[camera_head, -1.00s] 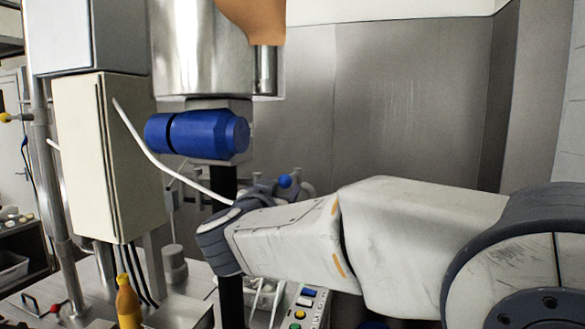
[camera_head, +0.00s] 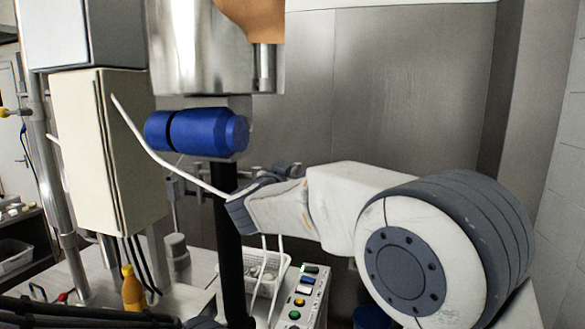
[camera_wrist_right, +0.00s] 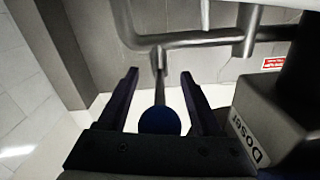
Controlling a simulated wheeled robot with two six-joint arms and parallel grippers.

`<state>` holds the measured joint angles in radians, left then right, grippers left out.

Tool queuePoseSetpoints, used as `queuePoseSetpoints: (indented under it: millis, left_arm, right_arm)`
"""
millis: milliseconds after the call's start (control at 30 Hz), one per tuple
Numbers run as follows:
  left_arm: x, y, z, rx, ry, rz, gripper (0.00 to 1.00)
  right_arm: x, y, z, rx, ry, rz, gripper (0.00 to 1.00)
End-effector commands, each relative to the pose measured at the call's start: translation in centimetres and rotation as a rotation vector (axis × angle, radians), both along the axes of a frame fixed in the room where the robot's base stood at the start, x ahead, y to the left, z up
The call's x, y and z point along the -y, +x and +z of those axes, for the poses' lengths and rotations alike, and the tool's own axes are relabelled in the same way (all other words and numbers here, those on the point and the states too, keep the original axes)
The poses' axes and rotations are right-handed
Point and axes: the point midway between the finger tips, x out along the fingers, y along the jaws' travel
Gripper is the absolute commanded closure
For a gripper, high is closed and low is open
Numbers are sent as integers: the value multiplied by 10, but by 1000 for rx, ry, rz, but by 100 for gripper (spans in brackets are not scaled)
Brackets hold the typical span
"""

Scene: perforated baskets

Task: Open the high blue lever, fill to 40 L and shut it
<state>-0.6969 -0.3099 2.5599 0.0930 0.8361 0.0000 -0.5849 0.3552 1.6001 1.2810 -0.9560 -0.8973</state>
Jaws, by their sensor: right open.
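The blue lever shows in the right wrist view as a round blue knob (camera_wrist_right: 160,121) on a thin grey rod that runs up to a grey pipe (camera_wrist_right: 200,40). My right gripper (camera_wrist_right: 160,76) is open, with one dark finger on each side of the rod and knob. I see no grip on it. In the head view my right arm reaches in from the right, and its dark gripper (camera_head: 285,168) is small and partly hidden behind my wrist. The knob is hidden there. My left gripper is not in view. I see no litre reading.
A blue motor (camera_head: 205,132) hangs under a steel vessel (camera_head: 200,50), above a dark column. A button panel (camera_head: 300,295), a white basket (camera_head: 250,262) and an orange bottle (camera_head: 132,290) stand lower down. A "Doser" box (camera_wrist_right: 262,125) is close right of my right gripper.

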Motion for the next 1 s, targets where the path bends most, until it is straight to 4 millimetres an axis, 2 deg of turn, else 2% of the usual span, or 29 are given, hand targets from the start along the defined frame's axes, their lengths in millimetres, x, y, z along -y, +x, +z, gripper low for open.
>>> queuePoseSetpoints:
  millis: [200, 367, 400, 1000]
  left_arm:
    - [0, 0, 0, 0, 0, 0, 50]
    - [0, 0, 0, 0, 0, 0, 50]
    - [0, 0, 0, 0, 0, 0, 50]
    - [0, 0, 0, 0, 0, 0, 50]
  right_arm:
    - [0, 0, 0, 0, 0, 0, 34]
    - [0, 0, 0, 0, 0, 0, 95]
    - [0, 0, 0, 0, 0, 0, 100]
    - [0, 0, 0, 0, 0, 1, 100]
